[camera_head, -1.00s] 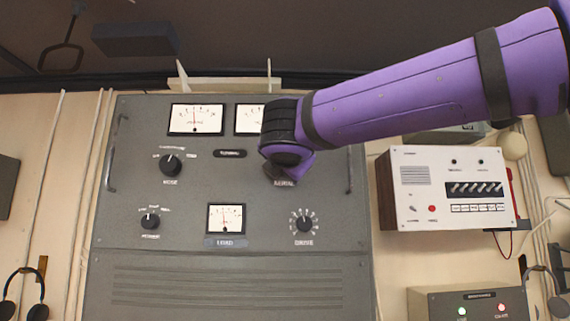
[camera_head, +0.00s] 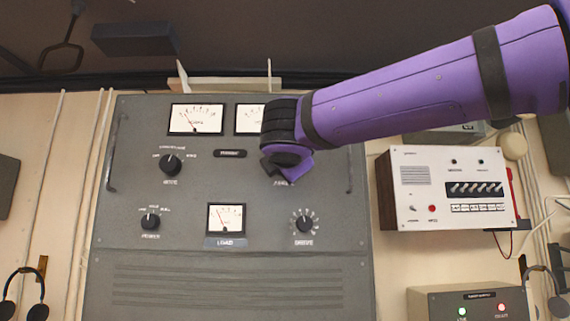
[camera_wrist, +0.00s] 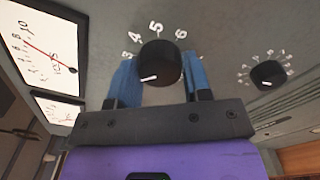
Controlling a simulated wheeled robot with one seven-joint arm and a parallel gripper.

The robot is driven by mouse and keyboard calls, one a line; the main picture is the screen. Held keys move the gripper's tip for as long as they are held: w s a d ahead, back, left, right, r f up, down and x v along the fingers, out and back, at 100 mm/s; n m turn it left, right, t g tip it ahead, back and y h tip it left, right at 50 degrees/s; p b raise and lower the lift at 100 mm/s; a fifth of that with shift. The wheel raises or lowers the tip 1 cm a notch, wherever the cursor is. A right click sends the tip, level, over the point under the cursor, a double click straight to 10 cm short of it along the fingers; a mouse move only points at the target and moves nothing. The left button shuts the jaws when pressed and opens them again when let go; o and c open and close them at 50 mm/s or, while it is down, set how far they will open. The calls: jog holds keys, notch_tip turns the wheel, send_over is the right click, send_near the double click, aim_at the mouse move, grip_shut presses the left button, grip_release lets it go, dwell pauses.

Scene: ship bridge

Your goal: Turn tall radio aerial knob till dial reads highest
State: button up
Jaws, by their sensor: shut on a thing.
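A black round knob (camera_wrist: 160,62) with a white pointer line sits between the two blue fingers of my gripper (camera_wrist: 160,78) in the wrist view. Numbers, including 4, 5 and 6, ring it on the grey panel. My gripper is shut on it. In the head view my gripper (camera_head: 284,165) covers this knob on the grey radio cabinet (camera_head: 180,255). The upper left dial (camera_head: 196,119) has its needle leaning left. The second upper dial (camera_head: 248,119) is partly hidden by my arm. The load dial (camera_head: 226,217) also leans left. A dial with a red needle (camera_wrist: 45,45) shows in the wrist view.
Other knobs are on the panel: one at upper left (camera_head: 171,164), one at lower left (camera_head: 150,221), and the drive knob (camera_head: 303,224). A white switch box (camera_head: 430,200) is on the wall to the right. Metal handles edge the panel.

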jog(key=m, duration=0.5)
dwell(0.6)
jog(key=o, duration=0.9)
jog(key=shift+o, duration=0.2)
jog(key=s, duration=1)
jog(key=shift+s+a, duration=0.2)
jog(key=shift+s, duration=0.2)
